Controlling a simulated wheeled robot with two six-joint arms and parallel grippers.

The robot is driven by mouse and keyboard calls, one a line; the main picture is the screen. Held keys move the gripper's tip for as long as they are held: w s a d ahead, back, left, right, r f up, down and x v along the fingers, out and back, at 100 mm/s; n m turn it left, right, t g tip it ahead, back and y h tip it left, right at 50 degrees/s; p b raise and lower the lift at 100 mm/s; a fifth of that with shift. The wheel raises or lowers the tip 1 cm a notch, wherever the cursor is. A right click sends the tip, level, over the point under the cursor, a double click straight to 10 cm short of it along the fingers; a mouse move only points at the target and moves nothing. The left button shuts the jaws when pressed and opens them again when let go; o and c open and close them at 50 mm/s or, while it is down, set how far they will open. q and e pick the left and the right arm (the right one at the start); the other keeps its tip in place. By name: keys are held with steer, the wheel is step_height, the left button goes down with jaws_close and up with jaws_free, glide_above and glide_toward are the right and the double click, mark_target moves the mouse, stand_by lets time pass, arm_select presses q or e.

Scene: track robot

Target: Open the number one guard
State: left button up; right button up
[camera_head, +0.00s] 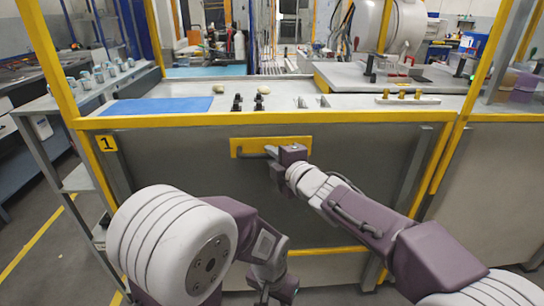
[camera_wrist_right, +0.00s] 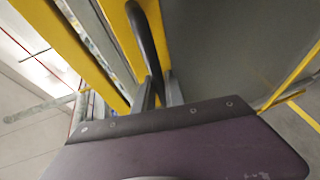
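The number one guard (camera_head: 350,170) is a grey panel in a yellow frame, with a yellow "1" label (camera_head: 106,143) at its upper left. It stands upright under the worktop. Its dark bar handle (camera_head: 258,154) sits on a yellow plate (camera_head: 242,146); the handle (camera_wrist_right: 147,40) also shows in the right wrist view. My right gripper (camera_head: 276,162) is at the handle's right part. In the wrist view its fingers (camera_wrist_right: 158,92) lie close on both sides of the bar and look shut on it. My left gripper (camera_head: 275,289) hangs low before the panel, its fingers unclear.
Above the guard is a worktop (camera_head: 170,88) with a blue mat (camera_head: 160,106) and small fixtures. Yellow posts (camera_head: 52,55) rise at both sides. A shelf with several small cups (camera_head: 98,75) stands at the left. Open floor (camera_head: 40,215) shows at the lower left.

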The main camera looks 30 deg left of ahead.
steer(key=o, duration=0.4)
steer(key=shift+w, duration=0.1)
steer(key=shift+d, duration=0.1)
steer(key=v, duration=0.9)
steer(key=shift+r, duration=0.1)
